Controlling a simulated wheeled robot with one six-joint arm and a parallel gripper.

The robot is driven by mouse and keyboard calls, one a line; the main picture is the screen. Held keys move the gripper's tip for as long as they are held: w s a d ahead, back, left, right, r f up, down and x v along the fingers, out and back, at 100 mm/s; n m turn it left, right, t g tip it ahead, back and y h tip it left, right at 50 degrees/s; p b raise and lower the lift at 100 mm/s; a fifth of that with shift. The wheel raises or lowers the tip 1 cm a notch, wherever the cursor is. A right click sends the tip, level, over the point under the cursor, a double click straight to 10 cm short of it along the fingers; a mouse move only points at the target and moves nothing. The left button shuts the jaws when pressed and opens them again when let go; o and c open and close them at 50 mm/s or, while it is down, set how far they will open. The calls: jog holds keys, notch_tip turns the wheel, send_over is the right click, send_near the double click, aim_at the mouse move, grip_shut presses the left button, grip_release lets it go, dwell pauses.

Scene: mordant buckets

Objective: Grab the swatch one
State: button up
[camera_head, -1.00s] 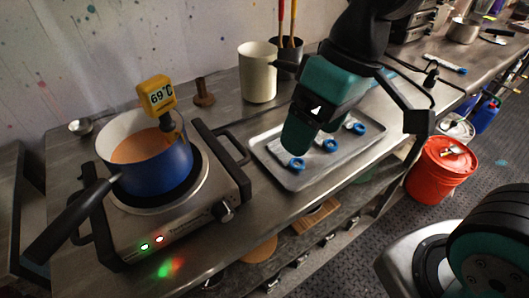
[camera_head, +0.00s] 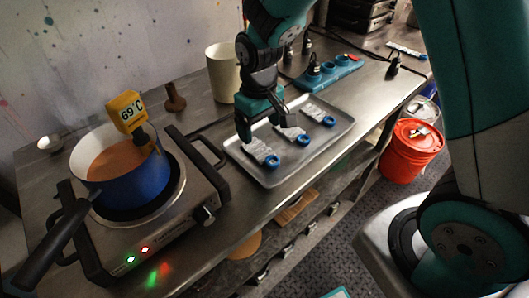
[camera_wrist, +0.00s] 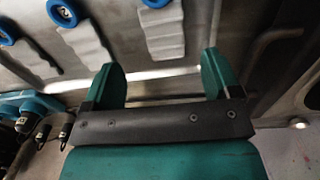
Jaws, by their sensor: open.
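Three pale, wavy swatch strips, each with a blue ring at one end, lie in a row on a metal tray (camera_head: 268,185). The nearest swatch (camera_head: 260,151) is on the pot side, the middle swatch (camera_head: 290,130) beside it, and the far swatch (camera_head: 315,112) beyond. My gripper (camera_head: 264,124) is open and empty above the back of the tray, near the ringless ends. In the wrist view my gripper (camera_wrist: 160,80) has its fingers apart, with the nearest swatch (camera_wrist: 164,38) just beyond the gap between them.
A blue pot (camera_head: 140,182) of orange liquid sits on a hotplate (camera_head: 190,205) at left, with a yellow thermometer reading 69°C (camera_head: 126,111). A cream container (camera_head: 222,72) and a blue holder (camera_head: 328,72) stand behind the tray. A red bucket (camera_head: 408,150) is on the floor.

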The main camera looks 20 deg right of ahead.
aim_at(259, 150)
jog(key=f, duration=0.3)
jog(key=f+p, duration=0.1)
jog(key=f, duration=0.2)
jog(key=shift+s+a+f, duration=0.1)
jog(key=shift+a+f, duration=0.1)
jog(key=c, duration=1)
